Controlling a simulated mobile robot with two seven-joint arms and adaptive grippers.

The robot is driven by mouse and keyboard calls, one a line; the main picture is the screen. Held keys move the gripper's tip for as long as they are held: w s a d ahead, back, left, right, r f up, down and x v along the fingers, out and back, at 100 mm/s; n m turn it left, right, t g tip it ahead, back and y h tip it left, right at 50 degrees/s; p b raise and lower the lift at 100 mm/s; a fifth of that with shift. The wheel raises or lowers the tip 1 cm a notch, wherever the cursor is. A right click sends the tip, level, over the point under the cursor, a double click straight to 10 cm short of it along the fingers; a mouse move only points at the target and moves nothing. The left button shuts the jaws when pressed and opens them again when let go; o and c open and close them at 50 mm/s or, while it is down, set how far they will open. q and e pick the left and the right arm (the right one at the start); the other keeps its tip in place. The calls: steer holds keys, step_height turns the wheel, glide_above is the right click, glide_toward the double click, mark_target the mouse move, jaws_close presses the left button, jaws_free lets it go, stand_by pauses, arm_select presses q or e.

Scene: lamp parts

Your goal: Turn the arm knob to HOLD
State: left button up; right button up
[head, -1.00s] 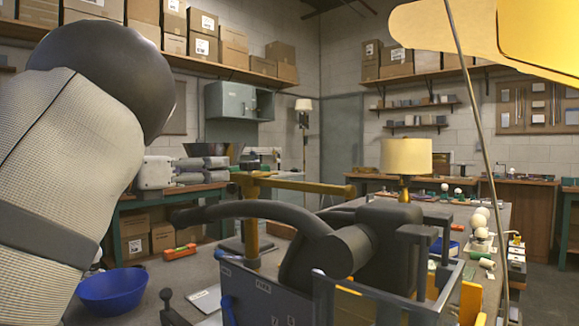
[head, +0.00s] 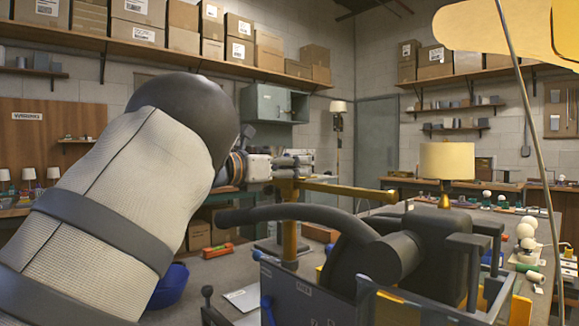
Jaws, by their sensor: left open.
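A mustard post (head: 289,240) stands on the bench and carries a mustard horizontal arm (head: 350,190) that reaches right. I cannot clearly make out the arm knob or its markings; the area at the left of the post's top is partly covered by my left gripper. My left gripper (head: 296,160) is open, its grey fingers pointing right and showing just above the post's top. I cannot tell whether it touches the post. My elbow and sleeve-like upper arm hide much of the left side. My right gripper is out of view.
A dark curved lever (head: 290,212) and bulky dark body fill the front middle. A small dark ball-ended handle (head: 207,292) stands at the front. A blue bowl (head: 168,286) sits partly behind my arm. A cream-shaded lamp (head: 447,161) and white bulbs (head: 526,231) stand at right.

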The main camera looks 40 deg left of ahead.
arm_select(q)
steer(key=c, duration=1.2)
steer(key=shift+h, duration=0.3)
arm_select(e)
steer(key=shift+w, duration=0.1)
arm_select(q)
steer(key=shift+s+a+r+m+h+p, duration=0.1)
steer(key=shift+m+h+p, duration=0.4)
steer(key=shift+m+h, duration=0.5)
steer(key=shift+m+g+h, duration=0.5)
steer(key=shift+m+h, duration=0.2)
steer(key=shift+h, duration=0.5)
steer(key=shift+f+m+g+h, duration=0.2)
steer(key=shift+m+g+h, duration=0.6)
steer(key=shift+h, duration=0.6)
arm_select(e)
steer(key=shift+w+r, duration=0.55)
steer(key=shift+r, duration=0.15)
arm_select(q)
steer(key=shift+r+m+h, duration=0.1)
steer(key=shift+m+h, duration=0.4)
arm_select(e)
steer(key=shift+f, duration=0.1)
arm_select(q)
steer(key=o, duration=1.2)
